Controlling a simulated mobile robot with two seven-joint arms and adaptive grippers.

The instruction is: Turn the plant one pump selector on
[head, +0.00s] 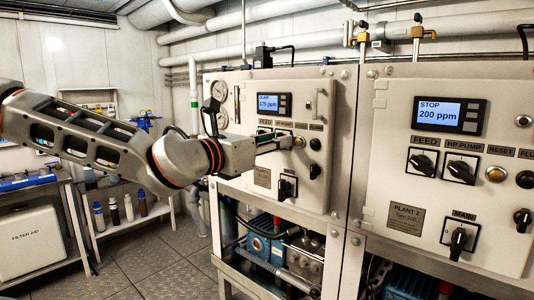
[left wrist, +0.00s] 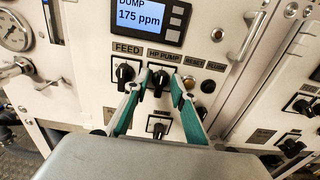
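The plant one panel (head: 318,170) is the left one, with a display reading 175 ppm (head: 269,103). Its HP PUMP selector (left wrist: 160,80) is a black knob under the HP PUMP label in the left wrist view. The knob looks roughly upright there; in the head view my gripper largely hides it. My left gripper (head: 288,141) reaches the panel from the left. In the left wrist view its green-sided fingers (left wrist: 159,78) stand apart, one on each side of this knob. I cannot tell whether they touch it. My right gripper is not in view.
The FEED knob (left wrist: 124,77) sits close left of my fingers. The RESET button (left wrist: 188,83) and FLUSH knob (left wrist: 208,86) are to the right, the MAIN selector (left wrist: 158,129) below. The plant 2 panel (head: 400,200) stands right, reading STOP, 200 ppm. Pipes run above.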

